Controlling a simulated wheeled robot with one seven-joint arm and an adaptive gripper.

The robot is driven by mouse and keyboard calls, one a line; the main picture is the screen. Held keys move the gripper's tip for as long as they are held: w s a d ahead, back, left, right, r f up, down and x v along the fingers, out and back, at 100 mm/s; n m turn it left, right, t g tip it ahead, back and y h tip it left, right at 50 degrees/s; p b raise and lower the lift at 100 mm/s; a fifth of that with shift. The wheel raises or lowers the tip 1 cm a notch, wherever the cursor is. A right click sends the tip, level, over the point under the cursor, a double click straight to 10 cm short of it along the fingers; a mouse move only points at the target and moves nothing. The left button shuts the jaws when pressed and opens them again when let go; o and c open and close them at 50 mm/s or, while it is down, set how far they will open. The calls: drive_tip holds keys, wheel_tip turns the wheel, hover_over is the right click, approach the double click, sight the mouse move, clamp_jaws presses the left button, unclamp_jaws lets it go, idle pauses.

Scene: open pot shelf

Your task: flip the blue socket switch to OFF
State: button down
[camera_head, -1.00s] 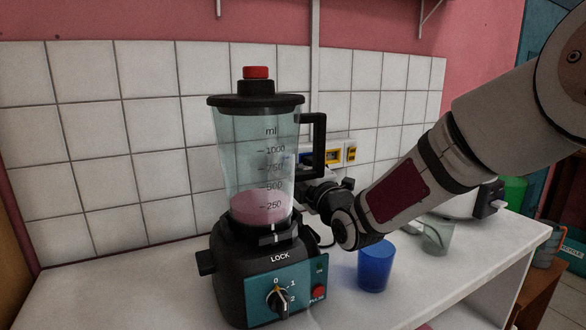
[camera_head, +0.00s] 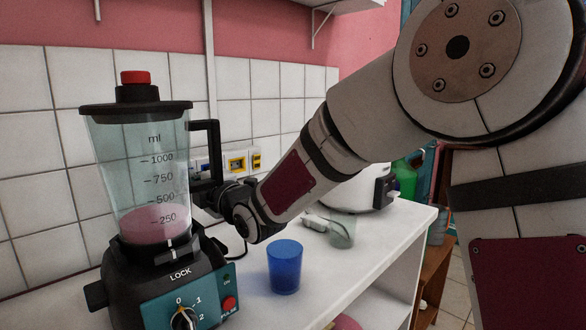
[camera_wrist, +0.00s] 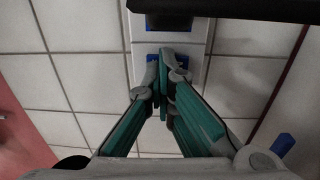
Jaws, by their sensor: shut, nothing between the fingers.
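A white socket strip (camera_head: 222,165) is on the tiled wall behind the blender. Its blue part (camera_head: 202,166) shows in the head view beside the blender handle, partly hidden. In the wrist view a dark, blue-edged piece (camera_wrist: 168,22) sits on the strip at the top, and a smaller blue piece (camera_wrist: 151,57) shows behind my fingertips. My gripper (camera_wrist: 168,62) is shut and empty, its tips over that smaller blue piece. I cannot tell whether they touch it, or which way the switch is tilted. In the head view the blender hides my fingers.
The blender (camera_head: 150,190) with pink liquid stands left of my wrist, its handle close to it. A blue cup (camera_head: 285,268) stands on the counter below my arm. A clear glass (camera_head: 342,232) and a white appliance (camera_head: 362,195) are further right. Yellow sockets (camera_head: 238,163) sit along the strip.

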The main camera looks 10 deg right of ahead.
drive_tip(key=f+p+v, duration=0.1)
drive_tip(key=p+v, duration=0.1)
drive_tip(key=v, duration=1.3)
drive_tip(key=s+d+r+m+g+h+p, duration=0.1)
drive_tip(key=s+d+r+m+h+p, duration=0.3)
drive_tip(key=s+d+m+p, duration=0.1)
drive_tip(key=s+d+r+m+g+h+p, duration=0.2)
drive_tip(key=s+d+r+m+h+p, duration=0.3)
drive_tip(key=d+m+p, duration=0.2)
drive_tip(key=shift+d+m+g+p, duration=0.3)
drive_tip(key=shift+d+m+p, duration=0.1)
drive_tip(key=shift+d, duration=0.5)
drive_tip(key=shift+s, duration=0.1)
